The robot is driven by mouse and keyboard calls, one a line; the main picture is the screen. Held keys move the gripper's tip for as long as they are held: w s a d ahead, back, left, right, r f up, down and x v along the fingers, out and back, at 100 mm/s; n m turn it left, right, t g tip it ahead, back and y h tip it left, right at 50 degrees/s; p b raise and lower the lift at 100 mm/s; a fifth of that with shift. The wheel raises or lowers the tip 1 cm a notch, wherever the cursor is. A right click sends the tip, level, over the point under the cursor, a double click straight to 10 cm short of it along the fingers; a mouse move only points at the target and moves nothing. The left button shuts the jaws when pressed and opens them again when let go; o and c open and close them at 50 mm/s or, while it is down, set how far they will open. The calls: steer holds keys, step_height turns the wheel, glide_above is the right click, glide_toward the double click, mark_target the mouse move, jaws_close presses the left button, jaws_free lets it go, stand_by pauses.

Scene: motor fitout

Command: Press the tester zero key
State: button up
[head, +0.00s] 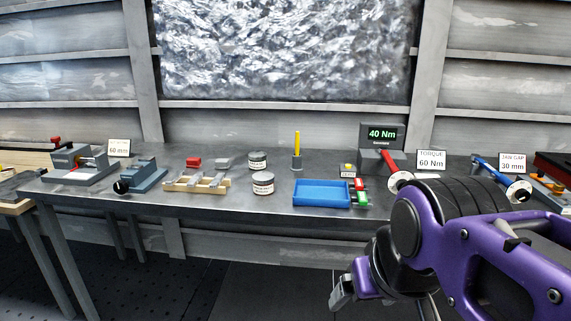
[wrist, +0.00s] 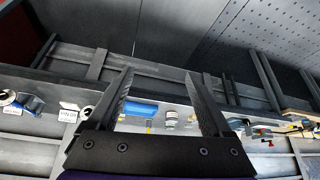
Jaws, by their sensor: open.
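The torque tester (head: 381,136) stands at the back right of the bench, with a dark display reading 40 Nm and a red-handled wrench (head: 388,160) at its front. The zero key (head: 348,168) is a small yellow-topped block with a ZERO label, left of the tester and behind the blue tray. My gripper (head: 343,292) is low in front of the bench in the head view, well apart from the key and partly hidden by my arm. In the wrist view my gripper (wrist: 158,76) has its two fingers spread with nothing between them; the bench appears upside down beyond.
A blue tray (head: 321,203) lies at the bench front, with red and green pieces (head: 361,191) beside it. Two jars (head: 263,183), a yellow upright rod (head: 297,144), a vise (head: 141,177) and sign cards (head: 431,160) also stand on the bench (head: 240,207). The floor before it is clear.

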jaws_close()
stand_by(1.5)
